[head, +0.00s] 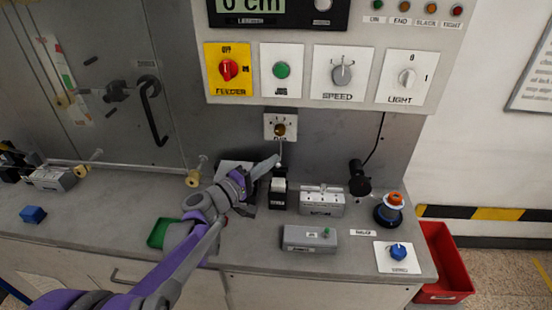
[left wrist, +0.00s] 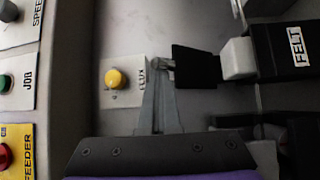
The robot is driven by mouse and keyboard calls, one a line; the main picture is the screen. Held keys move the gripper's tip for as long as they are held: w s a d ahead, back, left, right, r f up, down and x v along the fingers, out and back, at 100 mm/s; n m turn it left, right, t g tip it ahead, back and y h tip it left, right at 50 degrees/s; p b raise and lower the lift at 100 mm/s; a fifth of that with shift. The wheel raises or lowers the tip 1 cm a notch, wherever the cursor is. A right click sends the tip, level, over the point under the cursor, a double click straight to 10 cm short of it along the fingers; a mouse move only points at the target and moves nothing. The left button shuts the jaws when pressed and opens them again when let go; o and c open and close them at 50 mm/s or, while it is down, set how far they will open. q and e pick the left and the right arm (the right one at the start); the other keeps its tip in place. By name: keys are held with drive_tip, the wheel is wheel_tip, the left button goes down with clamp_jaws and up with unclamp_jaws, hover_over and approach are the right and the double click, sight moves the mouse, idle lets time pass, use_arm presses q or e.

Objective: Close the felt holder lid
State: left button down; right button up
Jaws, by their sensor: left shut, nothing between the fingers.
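The felt holder (head: 278,201) is a small black box on the bench, with a white felt block showing at its top. In the left wrist view the holder (left wrist: 280,50) carries a FELT label. Its black lid (left wrist: 195,66) stands open there, on the side of the white block towards my fingers. My left gripper (head: 277,161) is shut and empty, at the back of the holder. In the left wrist view its fingertips (left wrist: 163,68) are right beside the lid; I cannot tell whether they touch it. My right gripper is not in view.
The yellow FLUX knob (head: 280,130) is on the panel just above my fingertips. A grey labelled box (head: 322,203) stands right of the holder, and a flatter grey box (head: 309,238) lies in front. A green tray (head: 160,233) is left, partly behind my arm.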

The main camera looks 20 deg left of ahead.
sight(281, 169)
use_arm(q)
drive_tip(key=shift+s+d+f+b, duration=0.25)
drive_tip(key=shift+s+f, duration=0.3)
drive_tip(key=shift+f, duration=0.15)
drive_tip(key=shift+s+d+f+b, duration=0.15)
drive_tip(key=shift+s+f+b, duration=0.05)
drive_tip(key=shift+s+f, duration=0.45)
drive_tip(key=shift+s+d+f+b, duration=0.1)
drive_tip(key=shift+s+f+b, duration=0.15)
drive_tip(key=shift+f, duration=0.3)
drive_tip(key=shift+s+f+b, duration=0.1)
drive_tip(key=shift+f+b, duration=0.1)
drive_tip(key=shift+f, duration=0.45)
